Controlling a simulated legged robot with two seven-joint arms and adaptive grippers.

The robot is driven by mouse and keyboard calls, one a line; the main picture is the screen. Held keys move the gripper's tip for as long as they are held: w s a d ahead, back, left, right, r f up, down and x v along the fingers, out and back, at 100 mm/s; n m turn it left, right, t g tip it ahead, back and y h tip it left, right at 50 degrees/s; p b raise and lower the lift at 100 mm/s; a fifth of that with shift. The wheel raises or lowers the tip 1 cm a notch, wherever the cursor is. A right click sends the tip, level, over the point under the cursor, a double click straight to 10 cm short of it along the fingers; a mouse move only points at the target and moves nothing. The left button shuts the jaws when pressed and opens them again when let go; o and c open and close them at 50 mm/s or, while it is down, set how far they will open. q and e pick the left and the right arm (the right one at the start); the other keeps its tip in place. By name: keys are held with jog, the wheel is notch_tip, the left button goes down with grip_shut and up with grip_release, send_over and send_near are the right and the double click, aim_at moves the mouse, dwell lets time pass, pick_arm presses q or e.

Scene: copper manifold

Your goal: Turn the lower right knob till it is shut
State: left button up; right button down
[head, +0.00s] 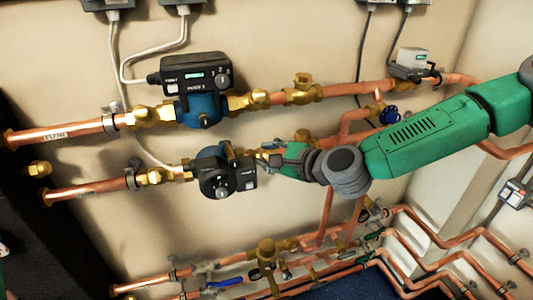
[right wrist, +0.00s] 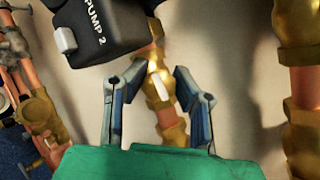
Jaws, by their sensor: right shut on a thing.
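My right gripper (head: 272,153) is at the lower pipe, just right of the lower pump (head: 214,173). In the right wrist view the two fingers of my right gripper (right wrist: 161,86) stand on either side of a brass valve with a pale, narrow knob (right wrist: 157,88). The gripper is shut on this knob, though the contact at the fingertips is hard to make out. In the head view the gripper and arm mostly hide the knob. My left gripper is not in view.
The upper pump (head: 200,90) and its pipe run above the lower pump. A blue knob (head: 388,115) is on pipework above my right arm. Several copper pipes with a blue lever (head: 225,283) run below. The dark pump housing (right wrist: 95,28) is close to the left finger.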

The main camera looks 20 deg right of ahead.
jog(key=shift+d+n+g+p, duration=0.15)
jog(key=shift+n+g+p, duration=0.3)
jog(key=shift+n, duration=0.25)
jog(key=n+g+p, duration=0.1)
jog(key=n+p, duration=0.2)
jog(key=shift+n+g, duration=0.35)
jog(key=shift+n, duration=0.05)
jog(key=n+g+p, duration=0.2)
jog(key=n+p, duration=0.1)
jog(key=n, duration=0.1)
jog(key=shift+h+p, duration=0.35)
jog(key=shift+h, duration=0.05)
jog(key=n+g+h+p, duration=0.1)
jog(key=n+p, duration=0.2)
jog(key=n, duration=0.1)
jog(key=shift+g, duration=0.3)
jog(key=shift+f+n+g+h+p, duration=0.15)
jog(key=shift+n+g+h+p, duration=0.15)
jog(key=shift+n+h+p, duration=0.9)
jog(key=c, duration=1.5)
grip_release()
jog(key=shift+c, duration=0.2)
